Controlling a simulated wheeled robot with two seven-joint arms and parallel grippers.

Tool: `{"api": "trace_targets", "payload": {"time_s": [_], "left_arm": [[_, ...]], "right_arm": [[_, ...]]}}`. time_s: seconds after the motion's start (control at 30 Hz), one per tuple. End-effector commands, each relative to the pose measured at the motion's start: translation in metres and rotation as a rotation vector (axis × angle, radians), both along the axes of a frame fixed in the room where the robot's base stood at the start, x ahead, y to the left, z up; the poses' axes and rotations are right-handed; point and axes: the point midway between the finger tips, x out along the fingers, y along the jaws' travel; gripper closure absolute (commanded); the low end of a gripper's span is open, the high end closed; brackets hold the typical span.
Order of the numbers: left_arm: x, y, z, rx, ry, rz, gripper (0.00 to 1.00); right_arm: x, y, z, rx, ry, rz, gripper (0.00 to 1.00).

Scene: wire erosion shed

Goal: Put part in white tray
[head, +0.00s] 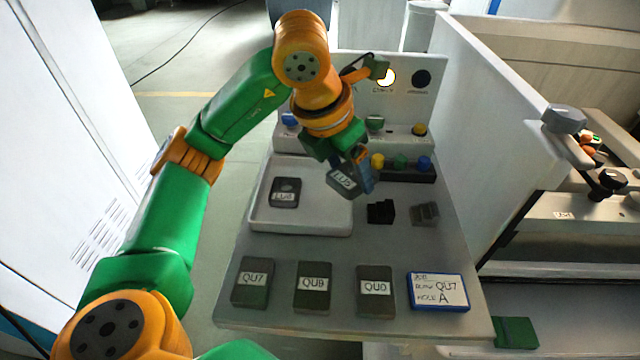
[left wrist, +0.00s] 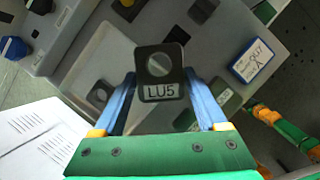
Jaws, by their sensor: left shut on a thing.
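My left gripper (head: 354,176) is shut on a dark grey part (head: 342,182) with a white label. In the left wrist view the part (left wrist: 160,60) reads LU5 and has a round hole above the label. It sits between the blue fingers (left wrist: 160,92), tilted, above the table at the right side of the white tray (head: 300,227). Another dark labelled part (head: 285,191) lies in the tray, its label hard to read. My right gripper is not seen in either view.
Parts labelled QU7 (head: 252,283), QU9 (head: 313,288) and QU0 (head: 374,291) lie along the front, beside a blue-edged card (head: 438,291). Black (head: 381,211) and grey (head: 425,213) blocks stand right of the tray.

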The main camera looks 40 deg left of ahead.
Motion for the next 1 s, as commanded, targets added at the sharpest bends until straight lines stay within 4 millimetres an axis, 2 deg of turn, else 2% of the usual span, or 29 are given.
{"api": "trace_targets", "payload": {"time_s": [0.07, 0.13, 0.2, 0.4, 0.57, 0.87, 0.9, 0.97, 1.0], "left_arm": [[0.006, 0.025, -0.016, -0.003, 0.007, 0.008, 1.00], [0.011, 0.038, -0.038, -0.002, 0.007, 0.003, 1.00], [0.014, 0.051, -0.047, 0.000, 0.006, 0.004, 1.00], [0.020, 0.070, -0.070, 0.001, 0.003, 0.000, 1.00], [0.021, 0.070, -0.098, 0.001, 0.001, -0.003, 1.00], [0.021, 0.069, -0.101, 0.000, -0.003, -0.004, 1.00], [0.021, 0.069, -0.102, 0.000, -0.001, -0.004, 0.20], [0.021, 0.069, -0.101, 0.000, -0.001, -0.004, 0.04], [0.021, 0.069, -0.101, 0.000, -0.001, -0.004, 0.00]], "right_arm": [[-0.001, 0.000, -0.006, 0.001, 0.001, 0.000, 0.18], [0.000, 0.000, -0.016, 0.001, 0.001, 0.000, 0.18], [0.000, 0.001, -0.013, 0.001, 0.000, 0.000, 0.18], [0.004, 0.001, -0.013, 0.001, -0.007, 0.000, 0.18], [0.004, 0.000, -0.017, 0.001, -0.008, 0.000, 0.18], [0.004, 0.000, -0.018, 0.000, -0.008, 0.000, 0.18], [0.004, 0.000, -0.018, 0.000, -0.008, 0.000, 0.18], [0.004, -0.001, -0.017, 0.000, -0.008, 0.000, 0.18], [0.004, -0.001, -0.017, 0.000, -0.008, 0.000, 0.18]]}}
